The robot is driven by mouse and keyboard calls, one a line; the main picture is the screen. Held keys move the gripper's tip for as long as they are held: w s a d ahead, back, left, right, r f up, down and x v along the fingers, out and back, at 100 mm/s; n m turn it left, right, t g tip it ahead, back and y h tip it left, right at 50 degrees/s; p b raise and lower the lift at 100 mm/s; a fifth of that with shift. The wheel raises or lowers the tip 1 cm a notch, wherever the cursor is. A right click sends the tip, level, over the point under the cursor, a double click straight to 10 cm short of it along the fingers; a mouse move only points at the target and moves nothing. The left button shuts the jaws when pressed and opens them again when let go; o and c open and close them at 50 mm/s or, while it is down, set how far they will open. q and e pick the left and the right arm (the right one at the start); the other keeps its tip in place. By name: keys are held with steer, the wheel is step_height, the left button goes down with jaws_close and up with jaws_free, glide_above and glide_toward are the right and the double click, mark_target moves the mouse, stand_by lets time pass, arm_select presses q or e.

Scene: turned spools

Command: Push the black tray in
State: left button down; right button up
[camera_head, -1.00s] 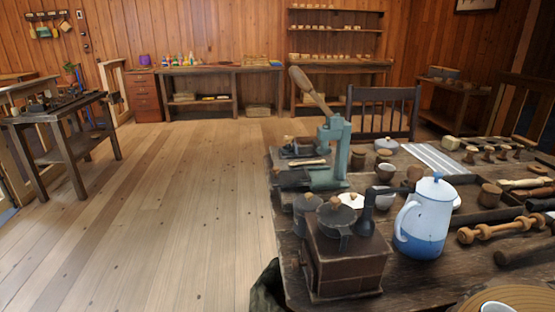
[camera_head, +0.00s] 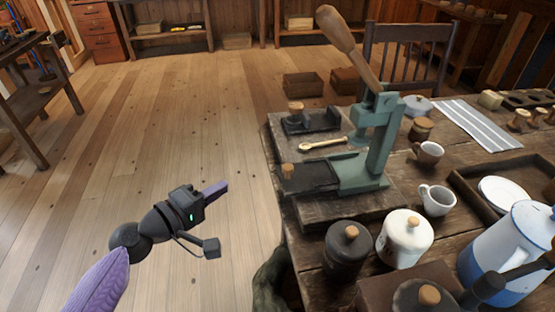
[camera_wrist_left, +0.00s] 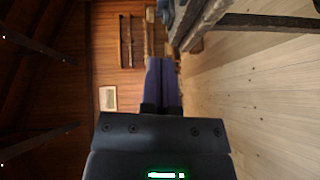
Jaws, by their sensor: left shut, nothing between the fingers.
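The black tray (camera_head: 316,174) is a flat dark slide with a small wooden knob at its left end. It sticks out to the left from the base of the green hand press (camera_head: 378,150), at the left side of the wooden table. My left gripper (camera_head: 222,187) is shut and empty, its purple fingers together and pointing right. It is in the air left of the table, apart from the tray. The left wrist view shows the shut fingers (camera_wrist_left: 162,85) but I cannot make out the tray there. My right gripper is not in view.
A wooden spoon (camera_head: 322,145) and a dark fixture (camera_head: 312,121) with a knob lie behind the tray. A dark jar (camera_head: 346,250) and a white jar (camera_head: 404,239) stand in front of the press. A chair (camera_head: 410,60) is behind. Floor is open to the left.

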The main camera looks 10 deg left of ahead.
mark_target(311, 177)
arm_select(q)
steer(key=w+d+f, duration=0.1)
steer(key=w+d, duration=0.7)
steer(key=shift+w+d+f+b, duration=0.15)
steer(key=shift+d+f+b, duration=0.05)
steer(key=shift+f+b, duration=0.15)
steer(key=w+d, duration=0.1)
steer(key=d, duration=0.1)
steer(key=w+d, duration=0.1)
steer(key=d, duration=0.2)
steer(key=w+d, duration=0.1)
steer(key=d, duration=0.1)
steer(key=shift+w+d, duration=0.1)
steer(key=shift+d, duration=0.15)
steer(key=shift+w+d+b, duration=0.15)
steer(key=shift+d+b, duration=0.15)
steer(key=shift+d, duration=0.05)
steer(key=shift+r, duration=0.15)
